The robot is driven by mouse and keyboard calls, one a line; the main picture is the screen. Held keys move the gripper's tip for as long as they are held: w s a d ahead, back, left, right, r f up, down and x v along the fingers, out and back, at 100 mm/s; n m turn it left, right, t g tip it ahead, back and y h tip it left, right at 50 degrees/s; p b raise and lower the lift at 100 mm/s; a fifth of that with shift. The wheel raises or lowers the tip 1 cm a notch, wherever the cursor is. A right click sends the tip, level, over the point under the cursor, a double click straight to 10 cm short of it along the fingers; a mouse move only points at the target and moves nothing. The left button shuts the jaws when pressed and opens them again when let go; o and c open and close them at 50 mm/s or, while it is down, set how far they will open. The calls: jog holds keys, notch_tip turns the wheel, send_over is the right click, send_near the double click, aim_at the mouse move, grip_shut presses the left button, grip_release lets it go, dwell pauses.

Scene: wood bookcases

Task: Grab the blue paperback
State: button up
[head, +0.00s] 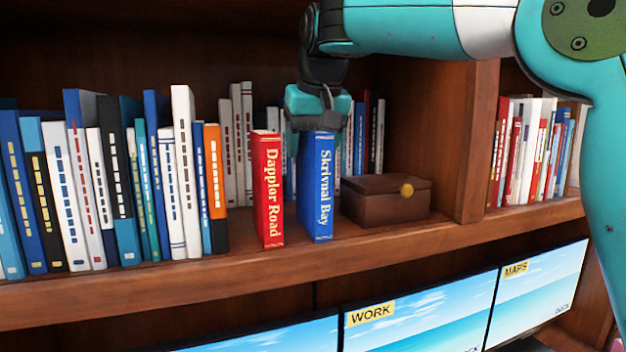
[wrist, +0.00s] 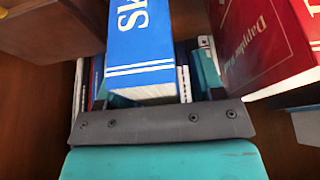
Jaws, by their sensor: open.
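The blue paperback, titled "Skrivnal Bay" (head: 318,190), stands upright on the shelf with its spine facing out. In the wrist view the blue paperback (wrist: 141,50) fills the upper middle, just beyond the gripper's dark plate. My gripper (head: 313,180) has come down over the top of this book. Its teal fingers are open, one on each side of the book, the left one in the gap towards the red book. In the wrist view the gripper (wrist: 162,88) shows the fingers partly hidden behind the book. I cannot tell whether they touch it.
A red book, "Dapplor Road" (head: 268,190), stands close on the left. A brown box (head: 386,199) with a gold knob sits close on the right. Pale books (head: 236,140) stand behind, and a packed row (head: 100,190) fills the left. The shelf's front edge (head: 330,252) is clear.

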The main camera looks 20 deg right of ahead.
jog(key=shift+f, duration=0.25)
dwell(0.4)
grip_shut()
